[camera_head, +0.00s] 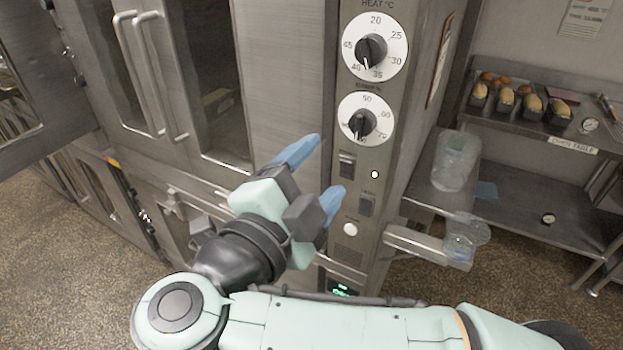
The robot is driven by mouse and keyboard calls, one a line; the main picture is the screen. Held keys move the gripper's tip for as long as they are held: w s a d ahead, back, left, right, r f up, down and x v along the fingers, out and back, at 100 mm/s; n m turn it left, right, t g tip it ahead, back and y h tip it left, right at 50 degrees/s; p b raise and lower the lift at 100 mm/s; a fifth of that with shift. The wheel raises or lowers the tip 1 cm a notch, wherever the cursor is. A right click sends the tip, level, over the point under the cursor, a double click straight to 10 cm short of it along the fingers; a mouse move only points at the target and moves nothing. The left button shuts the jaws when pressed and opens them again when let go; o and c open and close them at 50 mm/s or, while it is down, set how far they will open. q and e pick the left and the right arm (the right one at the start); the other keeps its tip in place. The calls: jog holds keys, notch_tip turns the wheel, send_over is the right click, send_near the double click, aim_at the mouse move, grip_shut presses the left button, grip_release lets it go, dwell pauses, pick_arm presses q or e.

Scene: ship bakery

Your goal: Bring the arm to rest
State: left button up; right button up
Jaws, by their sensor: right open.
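My right arm (333,324) comes in from the bottom right and bends at a round joint near the bottom. My right gripper (318,168) is open, its two blue fingers spread apart and empty. It is in front of the steel cabinet's control panel (362,221), below the two dials and near the rocker switches. I cannot tell whether a fingertip touches the panel. My left gripper is not in view.
The panel has an upper dial (371,50) and a lower dial (361,123). Glass-fronted doors (218,75) stand left. At right, a clear jug (455,160) stands on a small shelf, beside a steel table (540,172) with loaf tins (506,98). Speckled floor (60,270) is clear at lower left.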

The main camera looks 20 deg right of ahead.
jog(key=shift+s+a, duration=0.4)
jog(key=shift+a, duration=0.05)
